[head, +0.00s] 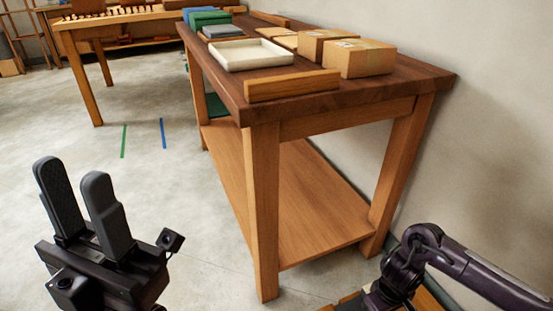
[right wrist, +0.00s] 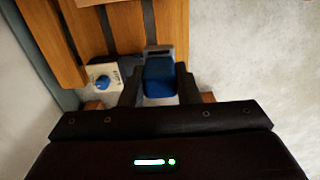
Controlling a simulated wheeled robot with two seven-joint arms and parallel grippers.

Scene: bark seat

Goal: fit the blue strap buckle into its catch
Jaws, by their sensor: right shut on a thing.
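In the right wrist view, a blue buckle (right wrist: 159,78) sits between the two dark fingers of my right gripper (right wrist: 160,72), which is shut on it. A dark grey piece (right wrist: 158,50) lies just beyond the buckle, against the wood; it may be the catch. I cannot tell whether the two touch. In the head view my left gripper (head: 72,180) is open and empty, pointing up above the floor, far from the buckle. My right arm reaches down at the lower right there; its fingers and the buckle are hidden.
Wooden slats (right wrist: 133,28) with dark straps lie around the buckle. A white box with a blue knob (right wrist: 102,82) is left of the right gripper. A table (head: 345,108) with cartons (head: 358,58) and a white tray (head: 238,55) stands ahead. Open floor lies left.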

